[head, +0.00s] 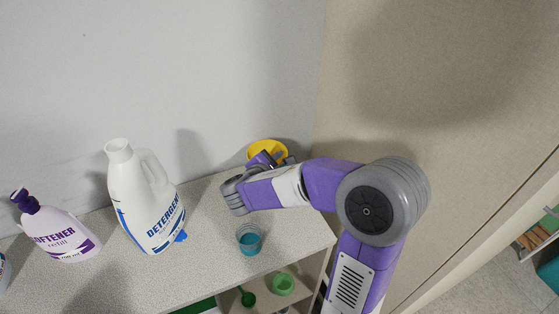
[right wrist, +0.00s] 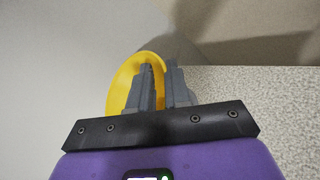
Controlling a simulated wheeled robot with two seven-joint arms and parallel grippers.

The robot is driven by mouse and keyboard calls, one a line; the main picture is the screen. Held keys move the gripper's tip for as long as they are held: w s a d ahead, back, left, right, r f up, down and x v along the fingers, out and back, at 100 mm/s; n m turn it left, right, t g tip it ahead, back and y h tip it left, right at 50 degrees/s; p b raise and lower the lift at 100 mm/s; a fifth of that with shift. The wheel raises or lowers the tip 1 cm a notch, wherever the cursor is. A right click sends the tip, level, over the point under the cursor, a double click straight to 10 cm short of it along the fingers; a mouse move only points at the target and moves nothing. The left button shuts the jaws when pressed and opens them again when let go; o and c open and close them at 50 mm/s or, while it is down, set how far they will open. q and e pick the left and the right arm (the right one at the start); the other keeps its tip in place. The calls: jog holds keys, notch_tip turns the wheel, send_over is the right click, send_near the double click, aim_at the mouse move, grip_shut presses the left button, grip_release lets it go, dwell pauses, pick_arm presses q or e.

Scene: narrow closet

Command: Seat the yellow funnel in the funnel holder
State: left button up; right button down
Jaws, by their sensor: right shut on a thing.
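The yellow funnel (head: 268,149) is at the back right of the speckled shelf top, near the corner of the walls. My right gripper (head: 279,160) is shut on it, and the funnel's wide mouth faces up in the head view. In the right wrist view the yellow funnel (right wrist: 125,84) shows to the left of and between the fingers of my right gripper (right wrist: 161,80). The lower part of the funnel is hidden by my gripper and arm. I cannot make out the funnel holder in either view. My left gripper is not in view.
A softener bottle (head: 62,232) stands farther left. A cup with blue liquid (head: 249,240) stands near the front edge. Green items (head: 283,284) sit on a lower shelf.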

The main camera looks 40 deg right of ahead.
jog(key=c, duration=1)
grip_release()
jog(key=p+v, duration=0.1)
jog(key=v, duration=0.6)
jog(key=shift+a+p, duration=0.3)
jog(key=shift+p, duration=0.05)
jog(key=shift+s+r, duration=0.1)
jog(key=shift+s, duration=0.05)
